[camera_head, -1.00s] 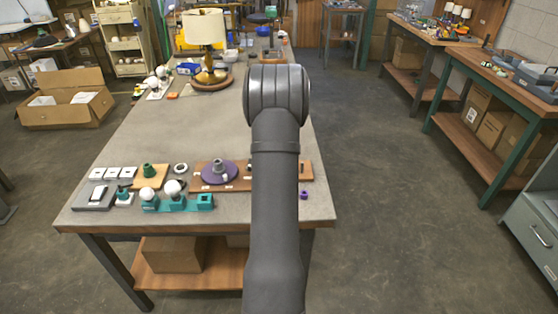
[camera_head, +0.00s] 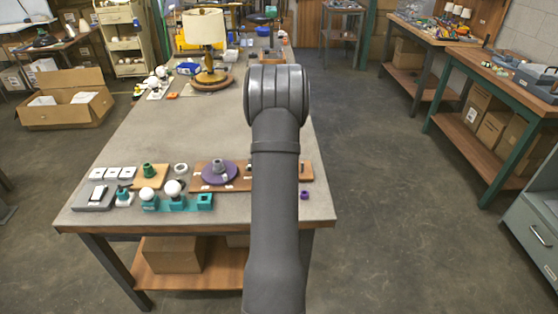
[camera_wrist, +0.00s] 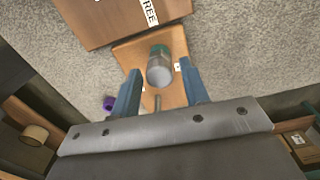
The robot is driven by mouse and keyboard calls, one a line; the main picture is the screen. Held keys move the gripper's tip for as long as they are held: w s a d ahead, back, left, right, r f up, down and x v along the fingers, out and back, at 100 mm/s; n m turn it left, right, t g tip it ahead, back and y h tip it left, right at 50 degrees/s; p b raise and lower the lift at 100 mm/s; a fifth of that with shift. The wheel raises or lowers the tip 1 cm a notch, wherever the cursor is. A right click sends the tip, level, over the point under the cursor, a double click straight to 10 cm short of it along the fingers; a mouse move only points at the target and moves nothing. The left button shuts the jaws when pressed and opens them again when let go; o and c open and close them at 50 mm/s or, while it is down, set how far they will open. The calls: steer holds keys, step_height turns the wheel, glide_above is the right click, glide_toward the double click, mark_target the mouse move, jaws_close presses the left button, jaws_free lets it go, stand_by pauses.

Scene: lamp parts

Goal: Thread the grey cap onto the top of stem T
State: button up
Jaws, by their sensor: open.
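In the wrist view a grey cylindrical piece (camera_wrist: 160,72), which looks like the grey cap, stands on a light wooden block (camera_wrist: 178,44). My gripper (camera_wrist: 159,70) is open, with one blue finger on each side of the piece. I see space between each finger and the piece, but cannot tell how far down the tips reach. A thin metal rod (camera_wrist: 157,103) shows between the fingers, nearer the palm. Whether the piece sits on stem T is unclear. In the head view my arm hides the gripper and this piece.
A brown board (camera_wrist: 110,14) with a white label lies beside the block. A small purple part (camera_head: 304,194) sits near the table's right edge. Left of my arm are a purple disc (camera_head: 211,177) with a grey piece on it and teal holders (camera_head: 205,203) with white bulbs.

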steer(key=n, duration=0.5)
steer(key=shift+n, duration=0.3)
steer(key=n, duration=0.6)
jaws_close()
steer(key=m, duration=0.4)
steer(key=shift+a+m, duration=0.1)
steer(key=shift+m, duration=1.3)
steer(key=m, duration=0.6)
steer(key=shift+m, duration=0.4)
